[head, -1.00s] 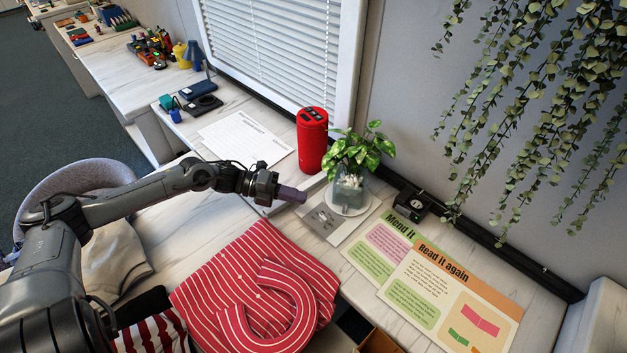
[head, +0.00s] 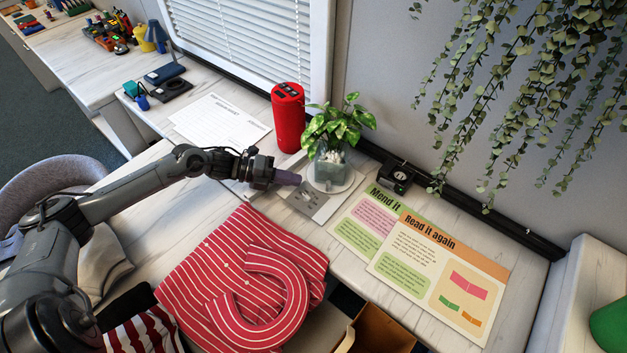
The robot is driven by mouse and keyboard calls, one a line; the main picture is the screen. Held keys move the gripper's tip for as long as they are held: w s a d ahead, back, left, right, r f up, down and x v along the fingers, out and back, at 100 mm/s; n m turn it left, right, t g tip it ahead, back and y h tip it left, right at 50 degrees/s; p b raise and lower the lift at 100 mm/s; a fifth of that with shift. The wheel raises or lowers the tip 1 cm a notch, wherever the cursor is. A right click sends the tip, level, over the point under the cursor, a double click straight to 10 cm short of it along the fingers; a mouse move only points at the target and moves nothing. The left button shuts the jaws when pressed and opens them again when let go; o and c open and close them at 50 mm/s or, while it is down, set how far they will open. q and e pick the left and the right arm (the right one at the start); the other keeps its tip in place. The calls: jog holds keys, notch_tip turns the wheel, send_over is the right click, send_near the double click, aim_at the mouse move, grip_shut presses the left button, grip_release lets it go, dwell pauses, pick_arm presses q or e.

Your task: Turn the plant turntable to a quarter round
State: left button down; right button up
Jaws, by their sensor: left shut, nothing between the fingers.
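A leafy green plant (head: 338,124) stands in a clear glass pot (head: 330,161) with pale stones in it. The pot sits on a round white turntable (head: 345,183), which rests on a grey printed plate (head: 316,205) on the counter by the wall. My left gripper (head: 297,180) is shut and empty. Its tips are just left of the turntable and over the plate's left part; whether they touch the turntable's edge I cannot tell. The near left rim of the turntable is partly hidden by the gripper. My right gripper is not in view.
A red cylindrical speaker (head: 288,118) stands just behind and left of the plant. Printed cards (head: 438,262) lie to the right, beside a small black box (head: 397,174). A red striped shirt (head: 215,270) lies in front. Vines (head: 530,80) hang at upper right.

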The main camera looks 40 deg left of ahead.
pick_arm(q)
jog(key=x, duration=0.2)
jog(key=r+p+x, duration=0.1)
jog(key=x, duration=0.2)
jog(key=shift+w+d, duration=0.2)
jog(key=shift+w+d+f, duration=0.1)
jog(key=shift+w+d, duration=0.2)
jog(key=shift+d, duration=0.1)
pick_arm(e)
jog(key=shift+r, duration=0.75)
